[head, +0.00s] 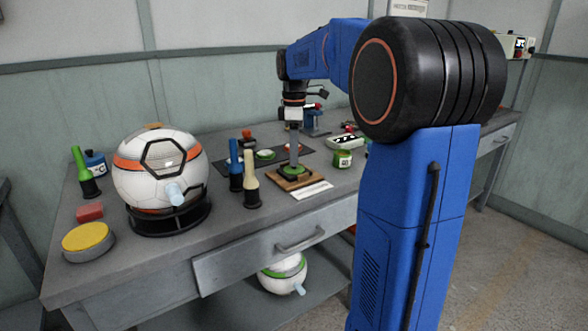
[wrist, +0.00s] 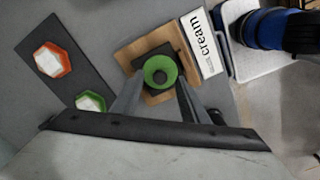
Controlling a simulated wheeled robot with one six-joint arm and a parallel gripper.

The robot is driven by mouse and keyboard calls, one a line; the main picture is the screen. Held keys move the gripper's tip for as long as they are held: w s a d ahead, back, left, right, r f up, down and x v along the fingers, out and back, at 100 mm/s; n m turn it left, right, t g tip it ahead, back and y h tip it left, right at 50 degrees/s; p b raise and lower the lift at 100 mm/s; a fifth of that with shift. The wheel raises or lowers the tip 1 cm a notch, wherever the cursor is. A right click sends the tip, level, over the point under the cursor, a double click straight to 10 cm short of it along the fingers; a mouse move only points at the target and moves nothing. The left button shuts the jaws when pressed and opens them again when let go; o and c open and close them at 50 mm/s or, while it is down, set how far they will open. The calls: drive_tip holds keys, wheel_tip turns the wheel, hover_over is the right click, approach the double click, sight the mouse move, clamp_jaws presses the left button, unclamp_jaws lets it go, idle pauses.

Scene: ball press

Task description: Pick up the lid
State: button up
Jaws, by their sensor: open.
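A green round piece with a dark centre, which looks like the lid (wrist: 160,71), sits on a small black block on a wooden board (wrist: 128,52). In the head view the lid (head: 292,171) shows low on the board, directly under my gripper (head: 293,153). In the wrist view my gripper (wrist: 160,88) is open, with its two fingers spread toward the two sides of the lid. I cannot tell whether the fingers touch it. No object is visibly held.
A "cream" card (wrist: 204,42) lies beside the board. Blue (head: 236,168) and cream (head: 251,180) upright tools stand close left of it. A dark mat (wrist: 62,62) holds orange and green hexagonal pieces. A large ball (head: 150,185) rests on a black stand at left.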

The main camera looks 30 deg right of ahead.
drive_tip(key=shift+f, duration=0.7)
drive_tip(key=shift+c, duration=0.5)
clamp_jaws()
